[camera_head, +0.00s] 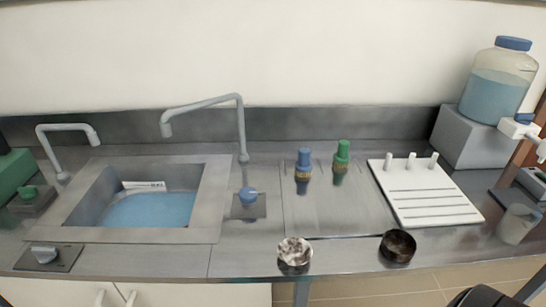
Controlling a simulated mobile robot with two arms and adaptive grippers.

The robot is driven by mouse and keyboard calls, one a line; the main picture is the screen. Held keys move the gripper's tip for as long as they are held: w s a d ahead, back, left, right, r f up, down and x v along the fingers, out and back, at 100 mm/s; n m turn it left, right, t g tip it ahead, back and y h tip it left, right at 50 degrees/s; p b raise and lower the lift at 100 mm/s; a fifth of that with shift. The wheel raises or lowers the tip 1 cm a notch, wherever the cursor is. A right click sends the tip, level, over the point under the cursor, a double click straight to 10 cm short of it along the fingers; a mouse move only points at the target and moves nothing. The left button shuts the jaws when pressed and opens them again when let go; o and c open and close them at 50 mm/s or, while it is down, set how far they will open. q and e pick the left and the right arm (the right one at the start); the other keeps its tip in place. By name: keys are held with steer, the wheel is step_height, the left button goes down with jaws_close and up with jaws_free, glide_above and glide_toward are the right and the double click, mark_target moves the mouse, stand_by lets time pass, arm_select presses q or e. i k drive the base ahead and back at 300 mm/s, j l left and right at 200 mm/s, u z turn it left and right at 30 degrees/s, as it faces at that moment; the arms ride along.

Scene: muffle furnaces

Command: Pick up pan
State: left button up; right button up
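No large pan shows. Two small round dishes sit near the counter's front edge: a mottled white-and-brown one (294,254) at the middle and a dark, blackened one (397,247) to its right. I cannot tell which of them is the pan. A thin dark line runs between them; whether it is a handle or a panel edge is unclear. Neither gripper can be made out. A black rounded part at the bottom right edge looks like a piece of my arm.
A sink (150,208) with blue water and grey taps fills the left. Blue (303,172) and green (341,163) capped bottles stand behind the dishes. A white pegged rack (440,212), a beaker (516,224) and a large jug (496,88) are at right.

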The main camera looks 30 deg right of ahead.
mark_target(398, 246)
steer(key=l+z, duration=0.1)
steer(key=z, duration=1.95)
